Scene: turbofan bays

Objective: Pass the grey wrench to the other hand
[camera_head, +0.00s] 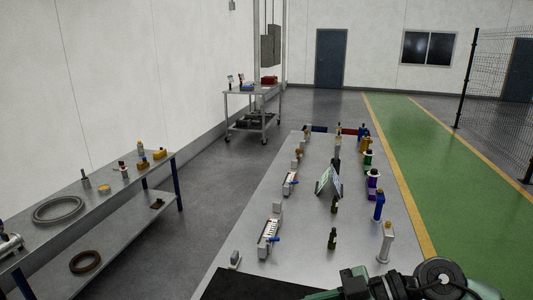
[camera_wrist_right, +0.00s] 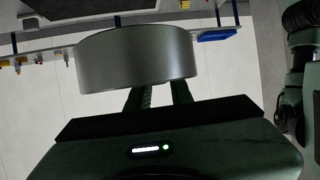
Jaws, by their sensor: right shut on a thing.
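In the right wrist view my right gripper (camera_wrist_right: 158,94) is shut on a grey metal thing, taken to be the grey wrench (camera_wrist_right: 135,57). Only a broad, smooth, curved grey band of it shows, lying across beyond the two dark fingers; the rest of its shape cannot be made out. In the head view only part of my arm (camera_head: 400,285) shows at the bottom right, and no fingers or wrench can be made out there. My left gripper is not seen in either view.
A long grey table (camera_head: 297,216) holds rows of small tools and bottles, with a dark mat (camera_head: 245,287) at its near end. A lower bench (camera_head: 103,200) with rings stands left. A trolley (camera_head: 240,97) stands behind. A green walkway (camera_head: 440,160) runs clear on the right.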

